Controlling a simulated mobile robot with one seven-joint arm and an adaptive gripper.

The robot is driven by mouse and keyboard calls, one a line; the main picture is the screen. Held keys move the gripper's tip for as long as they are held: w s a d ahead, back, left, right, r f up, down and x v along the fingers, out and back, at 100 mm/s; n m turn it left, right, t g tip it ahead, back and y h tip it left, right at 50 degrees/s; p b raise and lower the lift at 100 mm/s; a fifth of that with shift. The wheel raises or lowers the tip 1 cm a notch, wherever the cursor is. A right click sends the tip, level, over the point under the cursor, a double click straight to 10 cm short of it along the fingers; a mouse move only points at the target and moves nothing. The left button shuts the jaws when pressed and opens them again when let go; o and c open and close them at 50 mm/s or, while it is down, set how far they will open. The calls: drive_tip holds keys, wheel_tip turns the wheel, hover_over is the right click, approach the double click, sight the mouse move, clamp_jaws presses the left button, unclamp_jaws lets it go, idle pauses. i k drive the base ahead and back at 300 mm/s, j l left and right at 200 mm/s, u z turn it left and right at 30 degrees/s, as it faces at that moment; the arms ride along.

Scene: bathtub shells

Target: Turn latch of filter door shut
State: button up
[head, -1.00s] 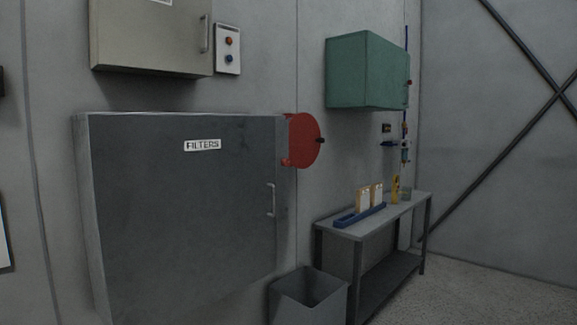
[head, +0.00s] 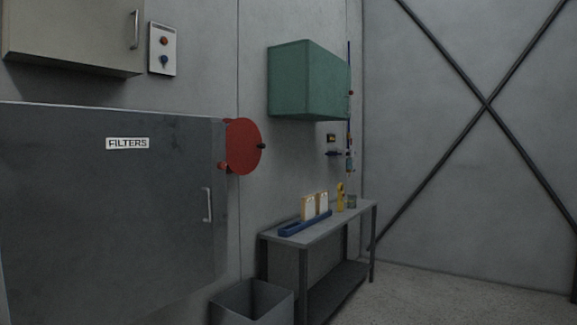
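The grey filter door (head: 115,205) with a white FILTERS label (head: 127,143) fills the left of the head view. It has a metal handle (head: 207,204) near its right edge. A red round disc (head: 243,146) with a small dark knob (head: 262,146) sits just right of the door's upper right edge. I cannot tell whether this disc is the latch, nor whether the door is fully closed. My gripper is not in the view.
A grey bin (head: 252,304) stands on the floor below the red disc. A metal table (head: 340,220) holds a blue tray (head: 305,223) with white-and-tan items. A green cabinet (head: 308,80) and a beige cabinet (head: 75,35) hang above. Floor at the right (head: 450,297) is clear.

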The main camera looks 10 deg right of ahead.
sight(222, 165)
drive_tip(key=i+z, duration=0.35)
drive_tip(key=i+j+z, duration=0.15)
drive_tip(key=z, duration=0.2)
drive_tip(key=i+j+z, duration=0.25)
drive_tip(key=z, duration=0.15)
drive_tip(key=i+j, duration=0.2)
drive_tip(key=j, duration=0.15)
drive_tip(key=i+j, duration=0.2)
drive_tip(key=j, duration=0.15)
drive_tip(key=i+j+z, duration=0.1)
drive_tip(key=i+j, duration=0.3)
drive_tip(key=j, duration=0.3)
drive_tip(key=i+j, duration=0.2)
drive_tip(key=j, duration=0.15)
